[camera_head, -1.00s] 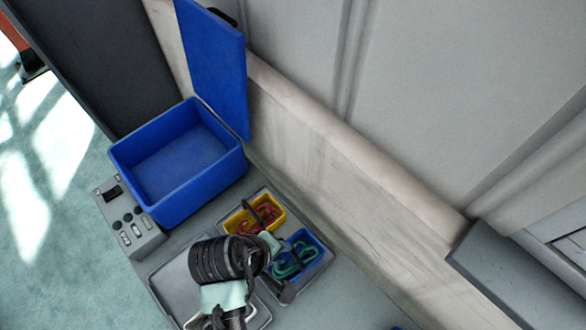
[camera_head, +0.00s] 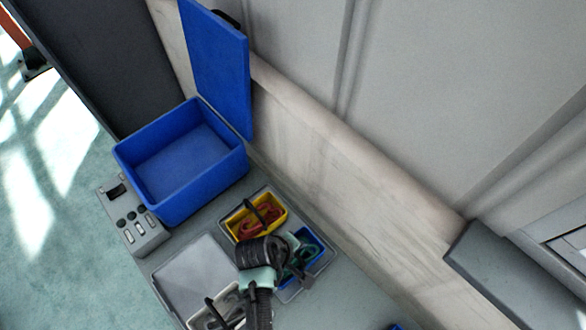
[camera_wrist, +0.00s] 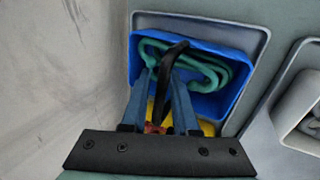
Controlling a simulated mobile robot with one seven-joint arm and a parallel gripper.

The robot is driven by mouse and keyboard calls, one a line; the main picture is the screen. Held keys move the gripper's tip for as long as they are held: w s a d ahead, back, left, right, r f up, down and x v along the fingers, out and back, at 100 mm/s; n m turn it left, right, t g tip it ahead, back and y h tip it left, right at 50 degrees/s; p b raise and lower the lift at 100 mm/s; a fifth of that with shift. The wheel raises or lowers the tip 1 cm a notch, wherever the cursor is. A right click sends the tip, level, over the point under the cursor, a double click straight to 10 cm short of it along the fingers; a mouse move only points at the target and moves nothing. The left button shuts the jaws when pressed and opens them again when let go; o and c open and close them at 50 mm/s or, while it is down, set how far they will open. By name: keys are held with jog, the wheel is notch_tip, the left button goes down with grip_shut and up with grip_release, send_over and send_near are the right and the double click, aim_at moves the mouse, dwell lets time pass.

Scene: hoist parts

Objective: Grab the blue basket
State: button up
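The small blue basket (camera_head: 318,244) holds green coiled or hooked parts and sits in a grey tray beside the yellow basket. In the head view my arm and gripper (camera_head: 301,262) cover much of it. In the wrist view the blue basket (camera_wrist: 238,98) is just ahead, with its black handle (camera_wrist: 170,66) arching over the green parts (camera_wrist: 207,66). My gripper (camera_wrist: 163,78) points at the basket, with its two blue-grey fingers apart. The handle appears between the fingers, and I cannot tell whether either finger touches it.
A yellow basket (camera_head: 238,227) with red parts stands next to the blue one. A large open blue box (camera_head: 205,190) with a raised lid (camera_head: 217,70) is behind, beside a grey control box (camera_head: 143,235). A wall (camera_head: 330,160) runs close along the right.

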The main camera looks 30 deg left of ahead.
jog(key=shift+w+f, duration=0.1)
jog(key=shift+f, duration=0.15)
grip_shut()
jog(key=shift+d, duration=0.1)
dwell(1.2)
